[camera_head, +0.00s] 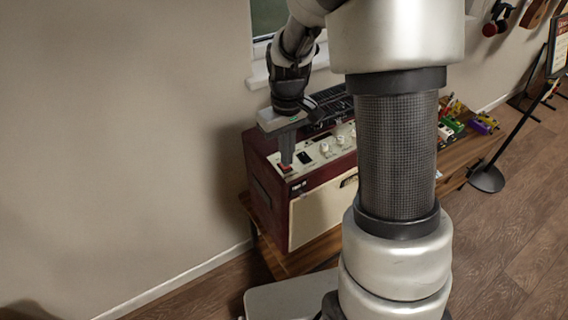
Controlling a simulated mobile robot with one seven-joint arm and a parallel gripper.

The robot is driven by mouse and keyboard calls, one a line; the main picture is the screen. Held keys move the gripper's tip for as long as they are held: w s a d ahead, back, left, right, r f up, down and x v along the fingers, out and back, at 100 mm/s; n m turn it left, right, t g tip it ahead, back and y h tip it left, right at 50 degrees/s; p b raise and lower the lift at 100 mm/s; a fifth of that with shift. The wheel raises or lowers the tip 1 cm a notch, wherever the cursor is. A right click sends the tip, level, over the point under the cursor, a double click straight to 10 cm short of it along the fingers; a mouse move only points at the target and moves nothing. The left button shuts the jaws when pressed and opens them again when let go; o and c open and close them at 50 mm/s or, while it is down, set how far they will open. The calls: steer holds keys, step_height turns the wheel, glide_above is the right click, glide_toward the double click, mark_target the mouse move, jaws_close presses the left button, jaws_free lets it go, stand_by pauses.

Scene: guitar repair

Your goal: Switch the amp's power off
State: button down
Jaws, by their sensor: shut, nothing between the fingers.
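The amp (264,197) is a dark red cabinet with a cream front, standing on a wooden bench. Its light top panel (312,158) carries several knobs and switches. A red switch (285,168) sits at the panel's left end. My gripper (287,160) is shut and empty, pointing down right over the red switch. Its fingertips seem to touch or nearly touch the switch; I cannot tell which. The switch's position is too small to read. My arm hides the amp's right part.
The wooden bench (302,262) extends right behind my column, with several small colourful pedals (484,124) on it. A black stand with a round base (487,179) is on the floor at the right. A wall and window sill are behind the amp. Floor at the lower right is clear.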

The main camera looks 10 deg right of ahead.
steer(key=shift+f+b, duration=0.55)
steer(key=shift+f, duration=0.2)
stand_by(0.3)
steer(key=shift+r, duration=0.15)
step_height(320, 180, up, 7)
steer(key=p, duration=0.5)
stand_by(0.3)
stand_by(0.3)
steer(key=s+r+m+t, duration=0.3)
steer(key=s+r+t, duration=0.2)
steer(key=s+r, duration=1.3)
steer(key=shift+s+m+t, duration=0.2)
steer(key=shift+m+t, duration=0.1)
steer(key=c, duration=2.5)
jaws_free()
